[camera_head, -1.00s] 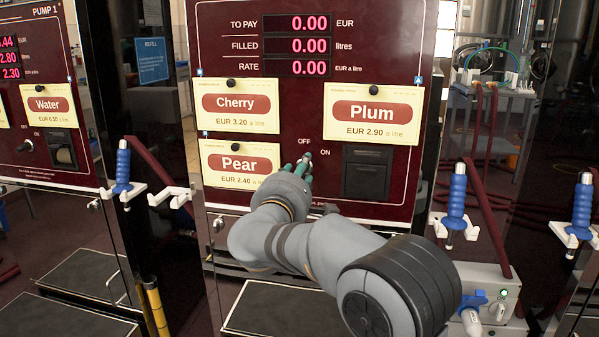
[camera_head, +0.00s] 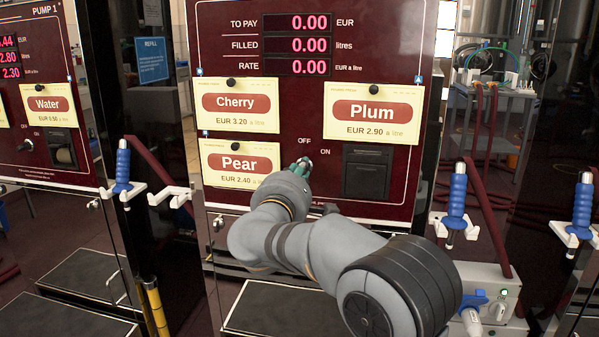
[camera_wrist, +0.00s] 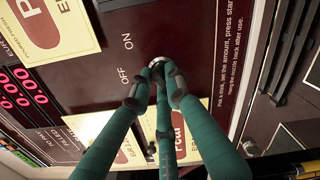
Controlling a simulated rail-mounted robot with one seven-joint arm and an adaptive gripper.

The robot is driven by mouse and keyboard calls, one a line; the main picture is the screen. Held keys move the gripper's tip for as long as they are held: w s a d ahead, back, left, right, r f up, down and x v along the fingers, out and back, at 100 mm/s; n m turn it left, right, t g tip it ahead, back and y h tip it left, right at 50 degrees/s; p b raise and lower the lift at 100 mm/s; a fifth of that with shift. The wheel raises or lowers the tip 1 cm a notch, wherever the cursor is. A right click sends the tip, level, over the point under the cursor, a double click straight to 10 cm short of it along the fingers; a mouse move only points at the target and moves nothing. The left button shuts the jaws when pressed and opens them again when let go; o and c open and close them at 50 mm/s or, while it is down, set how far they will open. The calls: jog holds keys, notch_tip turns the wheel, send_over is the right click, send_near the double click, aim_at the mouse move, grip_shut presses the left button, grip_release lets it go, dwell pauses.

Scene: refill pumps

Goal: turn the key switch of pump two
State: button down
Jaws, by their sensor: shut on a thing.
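The middle pump's dark red panel (camera_head: 235,60), beside the one marked PUMP 1, carries the OFF and ON labels of a key switch. In the wrist view a round silver part of the key switch (camera_wrist: 158,61) shows just beyond my fingertips, near these labels. My gripper (camera_head: 303,165), with green fingers, is at the switch below OFF; the fingers also show in the wrist view (camera_wrist: 154,84). They are shut on the key, which they mostly hide. I cannot tell which way the key points.
A dark slot unit (camera_head: 367,173) is right of the switch. Cherry (camera_head: 236,103), Pear (camera_head: 238,163) and Plum (camera_head: 371,114) cards surround it. A blue-handled nozzle (camera_head: 457,198) hangs at the right and another (camera_head: 122,166) at the left.

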jog(key=shift+f+m+b, duration=0.15)
jog(key=shift+m+b, duration=0.15)
jog(key=shift+b, duration=0.4)
jog(key=c, duration=1.7)
grip_release()
jog(key=shift+o, duration=0.2)
jog(key=s+a, duration=0.2)
jog(key=s, duration=1)
jog(key=shift+w, duration=0.15)
jog(key=w, duration=0.4)
jog(key=w+d, duration=0.1)
jog(key=w, duration=0.3)
jog(key=w+d+p, duration=0.1)
jog(key=w, duration=0.3)
jog(key=shift+r, duration=0.3)
jog(key=shift+s+p, duration=0.15)
jog(key=shift+p, duration=0.35)
